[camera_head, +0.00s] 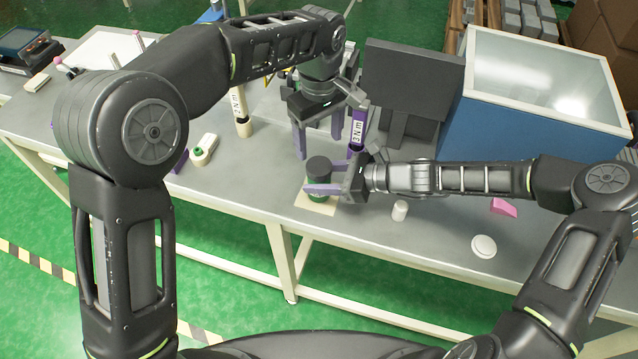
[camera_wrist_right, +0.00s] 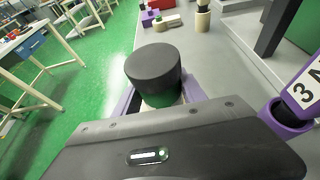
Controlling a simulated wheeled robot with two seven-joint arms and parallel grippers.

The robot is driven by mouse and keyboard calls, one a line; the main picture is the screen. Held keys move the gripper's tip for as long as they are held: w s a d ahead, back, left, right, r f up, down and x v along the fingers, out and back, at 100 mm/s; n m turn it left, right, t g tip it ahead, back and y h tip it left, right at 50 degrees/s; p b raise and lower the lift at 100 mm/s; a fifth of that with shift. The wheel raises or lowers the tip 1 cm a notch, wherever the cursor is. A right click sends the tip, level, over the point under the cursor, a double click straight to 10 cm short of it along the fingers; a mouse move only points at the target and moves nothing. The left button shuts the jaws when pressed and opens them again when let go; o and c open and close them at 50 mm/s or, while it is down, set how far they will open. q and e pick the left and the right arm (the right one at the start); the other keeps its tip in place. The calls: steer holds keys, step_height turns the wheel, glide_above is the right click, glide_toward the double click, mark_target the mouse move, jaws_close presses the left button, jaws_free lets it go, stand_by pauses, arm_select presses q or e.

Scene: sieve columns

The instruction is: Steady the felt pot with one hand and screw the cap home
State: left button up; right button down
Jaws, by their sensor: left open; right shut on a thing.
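The green felt pot (camera_head: 314,196) stands on a pale square mat (camera_head: 318,209) near the table's front edge, mostly hidden by purple fingers. The dark grey round cap (camera_head: 318,166) sits on top of it, and it also shows in the right wrist view (camera_wrist_right: 153,68). How far it is screwed down I cannot tell. My right gripper (camera_head: 322,189) is shut on the pot from the right, below the cap. My left gripper (camera_head: 318,138) is open and empty, pointing down above and behind the cap, apart from it.
A purple tool marked 3 N m (camera_head: 358,130) stands close behind my right gripper; a cream 2 N m one (camera_head: 241,118) stands left. A blue box (camera_head: 530,120) and a dark panel (camera_head: 410,85) fill the back right. A small white cylinder (camera_head: 400,210) stands right of the pot.

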mark_target(319, 165)
arm_select(q)
steer(key=n, duration=1.1)
steer(key=shift+r+n, duration=0.1)
steer(key=shift+n, duration=0.2)
steer(key=shift+f, duration=4.05)
